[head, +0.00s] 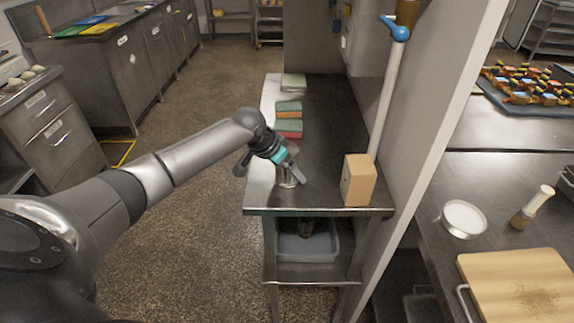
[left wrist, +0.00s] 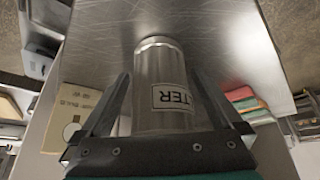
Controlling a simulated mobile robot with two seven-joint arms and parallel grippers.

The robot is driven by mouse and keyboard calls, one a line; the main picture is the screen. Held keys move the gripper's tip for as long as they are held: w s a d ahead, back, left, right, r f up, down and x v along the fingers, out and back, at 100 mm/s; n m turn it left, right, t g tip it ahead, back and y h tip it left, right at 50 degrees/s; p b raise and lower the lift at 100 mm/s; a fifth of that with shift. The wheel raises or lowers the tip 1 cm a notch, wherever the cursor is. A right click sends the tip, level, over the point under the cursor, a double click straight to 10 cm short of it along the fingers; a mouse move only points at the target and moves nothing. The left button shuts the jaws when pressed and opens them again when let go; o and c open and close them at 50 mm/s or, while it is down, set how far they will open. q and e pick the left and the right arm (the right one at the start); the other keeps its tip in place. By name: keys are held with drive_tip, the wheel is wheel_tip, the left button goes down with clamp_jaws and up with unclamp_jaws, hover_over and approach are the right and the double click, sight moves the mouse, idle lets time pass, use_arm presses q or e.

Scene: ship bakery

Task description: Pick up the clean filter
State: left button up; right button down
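A metal cylinder (head: 286,176) stands on the steel table near its front edge. In the left wrist view the cylinder (left wrist: 160,72) has a white label; the letters "TER" can be read, the rest is cut off. My left gripper (head: 293,170) is at the cylinder from above, fingers pointing down. In the left wrist view my left gripper (left wrist: 159,78) has one finger on each side of the cylinder, spread apart, with gaps near their bases. Contact at the fingertips is hard to tell. My right gripper is not in view.
A cardboard box (head: 358,180) stands right of the cylinder, by a white pole (head: 388,95). Stacked coloured sponges (head: 289,118) lie behind it on the table (head: 330,130). A grey bin (head: 308,246) sits on the lower shelf. A wall edge bounds the table's right.

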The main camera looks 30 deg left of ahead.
use_arm(q)
drive_tip(key=c, duration=1.5)
drive_tip(key=shift+c, duration=0.2)
drive_tip(key=shift+r, duration=0.15)
